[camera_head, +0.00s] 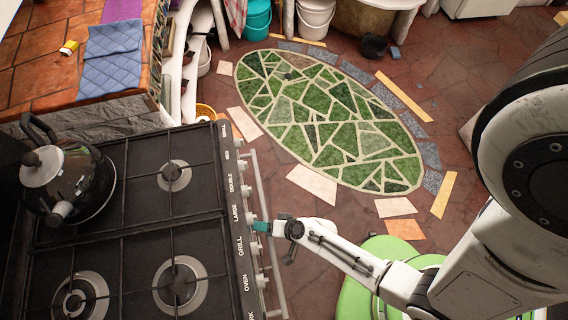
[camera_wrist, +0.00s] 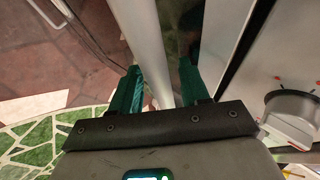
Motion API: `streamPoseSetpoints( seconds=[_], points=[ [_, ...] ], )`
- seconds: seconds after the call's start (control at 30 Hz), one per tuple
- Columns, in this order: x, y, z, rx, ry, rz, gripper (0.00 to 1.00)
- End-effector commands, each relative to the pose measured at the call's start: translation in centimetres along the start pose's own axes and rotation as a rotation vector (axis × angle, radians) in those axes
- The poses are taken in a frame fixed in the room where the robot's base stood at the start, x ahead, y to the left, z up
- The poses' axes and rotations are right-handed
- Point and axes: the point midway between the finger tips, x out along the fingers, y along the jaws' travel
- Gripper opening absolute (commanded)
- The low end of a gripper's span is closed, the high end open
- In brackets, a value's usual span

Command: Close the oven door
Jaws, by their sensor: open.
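The oven belongs to a black stove (camera_head: 130,235), seen from above at the left in the head view. A pale rail (camera_head: 259,182) runs along its front, just outside the knob panel. My gripper (camera_head: 262,227) is at the stove's front edge, over the rail. In the wrist view, my gripper (camera_wrist: 158,84) is open, with one teal finger on each side of a pale metal bar (camera_wrist: 147,45). I cannot tell whether the fingers touch it. The oven door's face is hidden from above, and how far it stands open cannot be told.
A kettle (camera_head: 67,175) stands on the hob. Control knobs (camera_head: 262,281) stick out of the stove's front panel; one knob (camera_wrist: 291,108) is close at right in the wrist view. The floor around the green mosaic oval (camera_head: 330,125) is mostly clear.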

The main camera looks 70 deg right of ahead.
Motion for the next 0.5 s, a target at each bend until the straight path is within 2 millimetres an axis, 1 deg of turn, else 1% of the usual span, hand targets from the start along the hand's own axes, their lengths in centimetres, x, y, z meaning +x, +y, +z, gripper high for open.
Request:
streamPoseSetpoints(
  seconds=[0.03, 0.3, 0.4, 0.5],
  points=[
    [-0.9, 0.1, 0.2, 0.001, -0.001, 0.002, 0.45],
    [-5.9, 0.3, 0.2, 0.002, -0.002, 0.005, 0.45],
    [-7.6, 0.3, 0.1, 0.001, 0.0, 0.006, 0.45],
    [-8.7, 0.3, 0.2, 0.001, -0.001, 0.007, 0.45]
  ],
)
